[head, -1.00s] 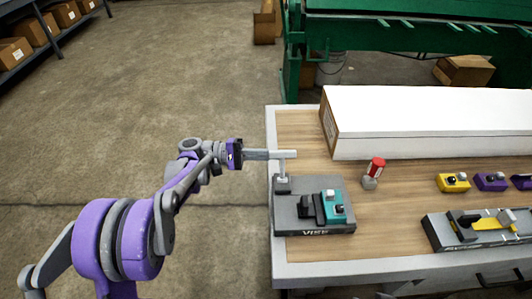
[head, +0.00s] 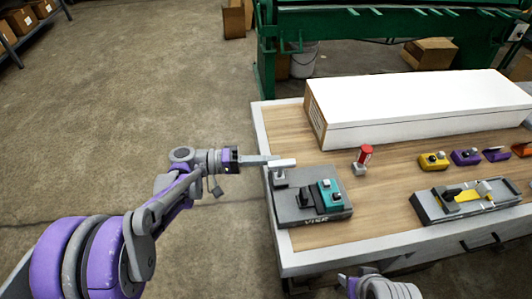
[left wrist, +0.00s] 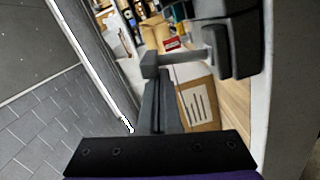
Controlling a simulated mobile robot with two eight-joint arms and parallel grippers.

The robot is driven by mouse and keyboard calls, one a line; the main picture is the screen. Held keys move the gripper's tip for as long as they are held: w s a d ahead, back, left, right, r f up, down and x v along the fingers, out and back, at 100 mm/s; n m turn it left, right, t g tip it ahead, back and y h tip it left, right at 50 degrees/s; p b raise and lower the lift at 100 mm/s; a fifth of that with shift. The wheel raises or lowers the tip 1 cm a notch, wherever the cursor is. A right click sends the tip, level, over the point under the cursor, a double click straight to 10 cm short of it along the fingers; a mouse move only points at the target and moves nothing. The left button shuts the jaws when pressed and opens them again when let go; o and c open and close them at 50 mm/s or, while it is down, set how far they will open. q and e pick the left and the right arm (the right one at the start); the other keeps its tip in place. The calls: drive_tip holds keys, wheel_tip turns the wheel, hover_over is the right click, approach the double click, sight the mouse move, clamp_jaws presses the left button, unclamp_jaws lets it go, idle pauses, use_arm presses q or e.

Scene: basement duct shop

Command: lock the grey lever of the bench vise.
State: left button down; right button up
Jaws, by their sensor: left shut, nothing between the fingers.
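The bench vise (head: 305,214) is a dark grey block at the left front corner of the workbench. A teal piece (head: 329,193) with light knobs sits on its right part. The grey lever (head: 284,163) stands at the vise's back left corner, with a light crossbar on a short post. My left gripper (head: 268,159) is shut and empty, pointing right, its tip at the crossbar's left end; I cannot tell if they touch. In the left wrist view the shut fingers (left wrist: 163,92) reach toward a grey bar and post (left wrist: 185,57). My right gripper is not clearly shown.
A long white box (head: 420,108) lies along the back of the workbench (head: 385,200). A fixture with a yellow part (head: 466,200) and several small coloured pieces sit further right. Open floor lies left.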

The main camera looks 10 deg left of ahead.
use_arm(q)
drive_tip(key=shift+s+d+m, duration=0.25)
drive_tip(key=shift+s+m, duration=0.5)
drive_tip(key=shift+m, duration=0.25)
drive_tip(key=shift+s+d+f, duration=0.1)
drive_tip(key=shift+s+f, duration=0.05)
drive_tip(key=shift+s, duration=0.3)
drive_tip(key=s+a, duration=0.2)
drive_tip(key=a, duration=0.8)
drive_tip(key=shift+a+r, duration=0.2)
drive_tip(key=shift+a, duration=0.15)
drive_tip(key=shift+s+d, duration=0.1)
